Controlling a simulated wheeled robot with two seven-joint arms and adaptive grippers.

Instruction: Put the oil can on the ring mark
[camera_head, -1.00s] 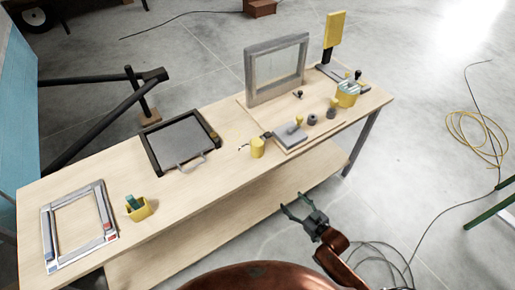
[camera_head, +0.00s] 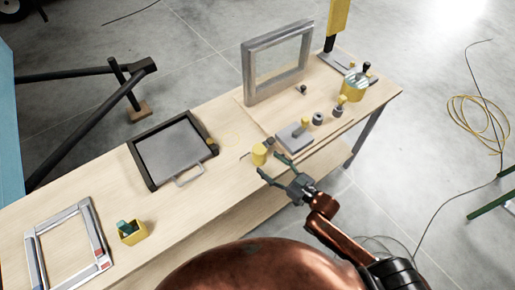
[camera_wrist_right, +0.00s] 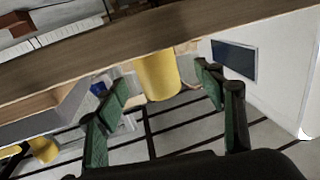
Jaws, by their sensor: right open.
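The oil can (camera_head: 259,155), a small yellow cylinder, stands upright near the front edge of the wooden bench. The ring mark (camera_head: 231,139) is a thin yellow circle on the bench, a little behind and left of the can. My right gripper (camera_head: 272,166) is open and empty at the front edge, its fingers pointing at the can and just short of it. In the right wrist view the can (camera_wrist_right: 158,78) appears between and beyond the open green fingers. My left gripper is not in view.
A dark tray (camera_head: 140,160) is left of the ring mark. A grey upright frame (camera_head: 250,75) stands behind. A yellow bin (camera_head: 133,234) and flat frame (camera_head: 31,250) are at the left.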

